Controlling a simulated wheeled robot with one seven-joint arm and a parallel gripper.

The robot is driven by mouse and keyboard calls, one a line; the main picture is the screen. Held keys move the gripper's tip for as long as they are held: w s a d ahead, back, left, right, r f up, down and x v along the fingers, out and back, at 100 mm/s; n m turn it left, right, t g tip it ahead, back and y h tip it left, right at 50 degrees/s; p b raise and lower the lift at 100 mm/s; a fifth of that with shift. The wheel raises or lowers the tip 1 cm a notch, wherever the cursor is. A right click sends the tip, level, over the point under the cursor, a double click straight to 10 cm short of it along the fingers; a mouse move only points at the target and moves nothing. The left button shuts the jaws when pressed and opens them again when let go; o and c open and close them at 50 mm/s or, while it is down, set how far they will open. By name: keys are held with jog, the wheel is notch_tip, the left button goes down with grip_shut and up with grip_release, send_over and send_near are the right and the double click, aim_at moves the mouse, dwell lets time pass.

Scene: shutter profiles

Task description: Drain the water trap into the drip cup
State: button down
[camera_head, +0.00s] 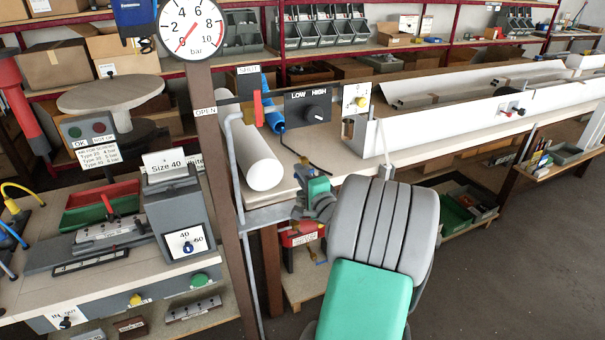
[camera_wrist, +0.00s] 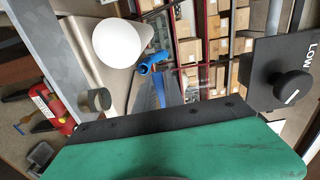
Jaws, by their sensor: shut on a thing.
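The small green and grey end of my arm, with my gripper (camera_head: 318,203), is below the bench edge, partly behind my own larger arm link. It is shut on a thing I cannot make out. In the wrist view a short olive-grey cylinder (camera_wrist: 97,98) shows at the edge of my black and green hand; I cannot tell whether it is held. A red labelled unit (camera_head: 300,236) with a brass fitting (camera_head: 307,254) is under the bench, just below my gripper. The red unit also shows in the wrist view (camera_wrist: 62,108). I cannot identify the drip cup.
A white roll (camera_head: 264,168) lies on the bench above. A black LOW/HIGH knob box (camera_head: 309,107) and a red lever (camera_head: 258,107) are near the brown post (camera_head: 216,160). The pressure gauge (camera_head: 191,27) is above. Open floor (camera_head: 510,260) is at right.

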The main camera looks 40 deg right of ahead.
jog(key=c, duration=1.4)
grip_release()
jog(key=shift+c, duration=0.2)
jog(key=b+v, duration=0.1)
jog(key=v, duration=0.6)
jog(key=shift+s+b, duration=0.4)
jog(key=shift+a, duration=0.15)
